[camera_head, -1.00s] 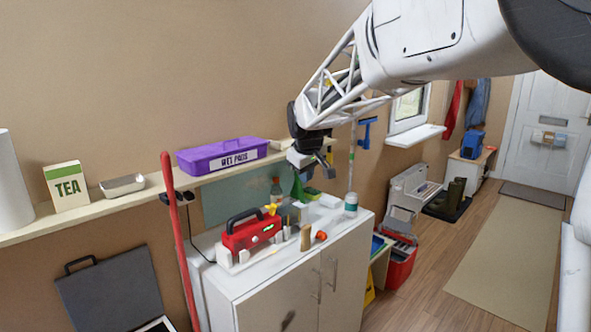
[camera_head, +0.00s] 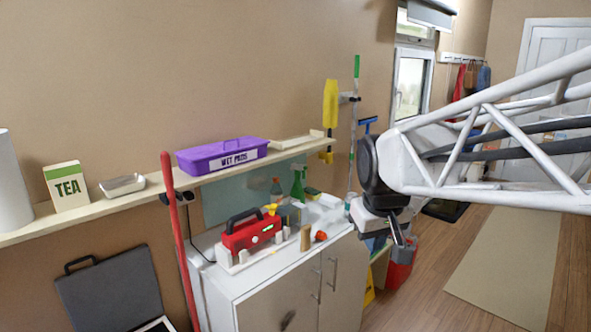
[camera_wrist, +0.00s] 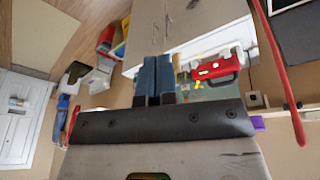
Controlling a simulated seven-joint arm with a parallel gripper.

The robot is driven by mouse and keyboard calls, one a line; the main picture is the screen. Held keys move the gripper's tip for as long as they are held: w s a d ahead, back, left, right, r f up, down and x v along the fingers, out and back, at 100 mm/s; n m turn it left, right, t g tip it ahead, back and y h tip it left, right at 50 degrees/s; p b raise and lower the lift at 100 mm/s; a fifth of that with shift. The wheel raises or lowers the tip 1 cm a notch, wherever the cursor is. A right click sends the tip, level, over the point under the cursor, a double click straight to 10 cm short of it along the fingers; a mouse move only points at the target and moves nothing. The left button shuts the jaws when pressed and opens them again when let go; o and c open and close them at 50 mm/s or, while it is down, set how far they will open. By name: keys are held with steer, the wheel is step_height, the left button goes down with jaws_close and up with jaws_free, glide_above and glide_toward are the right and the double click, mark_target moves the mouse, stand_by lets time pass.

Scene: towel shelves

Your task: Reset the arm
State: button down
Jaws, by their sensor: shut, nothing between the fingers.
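My gripper (camera_head: 400,236) hangs at the end of my white lattice arm, right of the white cabinet's front right corner. In the wrist view my gripper (camera_wrist: 154,82) shows its two dark blue-grey fingers shut together, with nothing between them. The gripper is in free air and appears to touch nothing. My forearm comes in from the right edge in the head view and hides part of the hallway and door.
A white cabinet (camera_head: 285,285) bears a red toolbox (camera_head: 250,236) and several bottles. A shelf (camera_head: 90,213) holds a purple WET PADS box (camera_head: 222,156) and a TEA box (camera_head: 66,187). A red pole (camera_head: 181,245) leans nearby. A red bin (camera_head: 401,268) stands behind my gripper. The hallway floor is open.

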steer(key=s+d+f+m, duration=0.1)
steer(key=s+d+f, duration=0.1)
steer(key=s, duration=0.7)
steer(key=s+d+f+m, duration=0.1)
steer(key=s+f+m, duration=0.1)
steer(key=s+f, duration=0.3)
steer(key=s, duration=0.4)
steer(key=shift+d+f+g, duration=0.25)
steer(key=shift+d+g, duration=0.1)
steer(key=shift+g, duration=0.05)
